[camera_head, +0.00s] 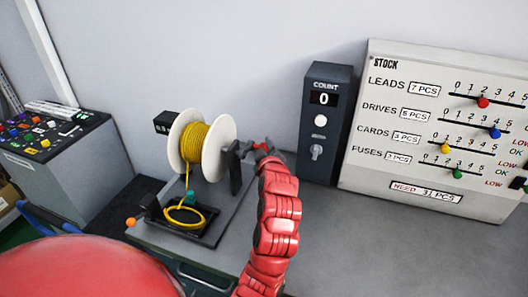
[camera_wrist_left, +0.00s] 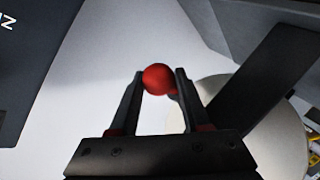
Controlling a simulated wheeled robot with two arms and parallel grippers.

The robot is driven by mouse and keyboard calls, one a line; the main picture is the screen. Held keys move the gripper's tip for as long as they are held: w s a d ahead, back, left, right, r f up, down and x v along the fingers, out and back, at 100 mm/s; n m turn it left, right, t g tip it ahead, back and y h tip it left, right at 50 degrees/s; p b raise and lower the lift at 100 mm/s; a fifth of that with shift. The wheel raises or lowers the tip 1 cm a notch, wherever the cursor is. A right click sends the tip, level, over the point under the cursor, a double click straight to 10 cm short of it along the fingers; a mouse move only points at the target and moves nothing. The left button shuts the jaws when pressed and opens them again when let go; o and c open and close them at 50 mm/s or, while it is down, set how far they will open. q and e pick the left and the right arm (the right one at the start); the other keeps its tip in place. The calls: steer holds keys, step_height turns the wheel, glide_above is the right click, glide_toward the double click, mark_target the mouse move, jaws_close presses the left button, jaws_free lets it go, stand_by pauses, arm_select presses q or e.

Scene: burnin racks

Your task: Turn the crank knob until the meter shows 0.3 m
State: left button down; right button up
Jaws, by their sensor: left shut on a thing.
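The red crank knob (camera_head: 259,146) is at the right side of a white spool (camera_head: 227,134) wound with yellow cable (camera_head: 193,143). In the left wrist view the red knob (camera_wrist_left: 158,79) is a ball between the two fingertips. My left gripper (camera_head: 264,150) is shut on it; the fingers also show in the left wrist view (camera_wrist_left: 160,84). A small black meter (camera_head: 166,122) stands left of the spool; its reading is too small to make out. Yellow cable runs down from the spool to a loop (camera_head: 185,215) in a black tray (camera_head: 209,237). My right gripper is not in view.
A dark counter box (camera_head: 322,145) showing 0 stands right of my left gripper. A white stock board (camera_head: 385,150) with coloured sliders is further right. An orange ball-ended lever (camera_head: 131,222) is at the tray's left. The grey bench (camera_head: 365,245) at front right is clear.

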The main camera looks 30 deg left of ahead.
mark_target(262, 145)
arm_select(q)
steer(key=shift+a+r, duration=0.2)
steer(key=shift+r, duration=0.75)
steer(key=shift+s+r, duration=0.1)
steer(key=shift+r, duration=0.45)
steer(key=shift+s+d+r, duration=0.1)
steer(key=shift+s+r, duration=0.15)
steer(key=shift+r, duration=0.35)
